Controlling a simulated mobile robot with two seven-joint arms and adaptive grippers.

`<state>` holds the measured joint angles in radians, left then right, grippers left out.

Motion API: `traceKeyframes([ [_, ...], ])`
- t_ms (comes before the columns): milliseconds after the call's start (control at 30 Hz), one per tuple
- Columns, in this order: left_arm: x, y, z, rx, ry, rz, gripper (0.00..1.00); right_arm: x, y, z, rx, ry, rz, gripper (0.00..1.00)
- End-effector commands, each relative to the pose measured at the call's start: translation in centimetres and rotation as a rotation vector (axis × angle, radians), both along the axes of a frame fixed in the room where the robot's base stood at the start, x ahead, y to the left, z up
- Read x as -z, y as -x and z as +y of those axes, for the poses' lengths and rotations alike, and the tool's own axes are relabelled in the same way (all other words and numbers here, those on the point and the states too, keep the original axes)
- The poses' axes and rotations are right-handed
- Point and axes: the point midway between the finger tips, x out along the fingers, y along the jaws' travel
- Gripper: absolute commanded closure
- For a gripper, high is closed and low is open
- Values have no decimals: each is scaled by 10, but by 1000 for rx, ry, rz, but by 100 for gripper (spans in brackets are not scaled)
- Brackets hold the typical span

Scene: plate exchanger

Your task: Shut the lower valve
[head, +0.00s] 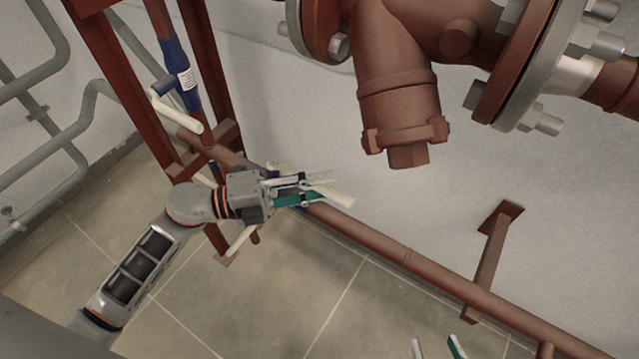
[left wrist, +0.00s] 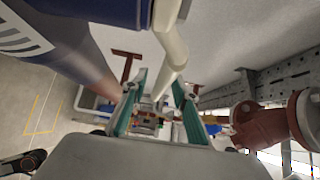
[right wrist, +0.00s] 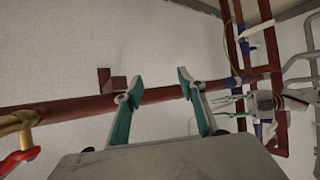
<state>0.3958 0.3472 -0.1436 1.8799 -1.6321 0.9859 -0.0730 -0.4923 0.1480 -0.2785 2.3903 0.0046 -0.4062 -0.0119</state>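The lower valve is a blue body with a long cream lever (head: 337,196). It sits on the low red pipe, and the gripper hides most of its body in the head view. My left gripper (head: 305,188) is at this lever, with its fingers spread. In the left wrist view the blue valve body (left wrist: 100,10) is at the top, and the lever runs down between the open fingertips (left wrist: 159,84). I cannot tell whether a finger touches it. My right gripper (right wrist: 156,88) is open and empty, in front of the red pipe; its fingertips show at the head view's bottom edge.
Another blue valve (head: 182,75) with a cream lever (head: 175,108) is higher up on the frame. A large red pipe fitting (head: 400,100) hangs at the upper middle. A red support bracket (head: 490,262) stands right. A brass valve with a red handle (right wrist: 18,160) is at the right wrist view's left.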

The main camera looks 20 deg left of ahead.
Motion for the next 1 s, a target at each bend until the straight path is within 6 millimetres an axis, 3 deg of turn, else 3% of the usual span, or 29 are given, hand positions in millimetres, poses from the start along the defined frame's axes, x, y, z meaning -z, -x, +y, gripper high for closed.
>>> traceKeyframes([
  [67, 0, 0, 0, 0, 0, 0, 72, -1, -1, 0, 2, -2, -2, 60],
  [200, 0, 0, 0, 0, 1, 0, 100, -1, -1, 0, 4, -3, -2, 60],
  [667, 2, 6, 3, 55, -2, 2, 100, 4, 2, 1, -1, -3, 7, 60],
  [1000, 8, 33, 18, 301, -5, 10, 100, 4, 2, 13, -2, -54, 6, 60],
])
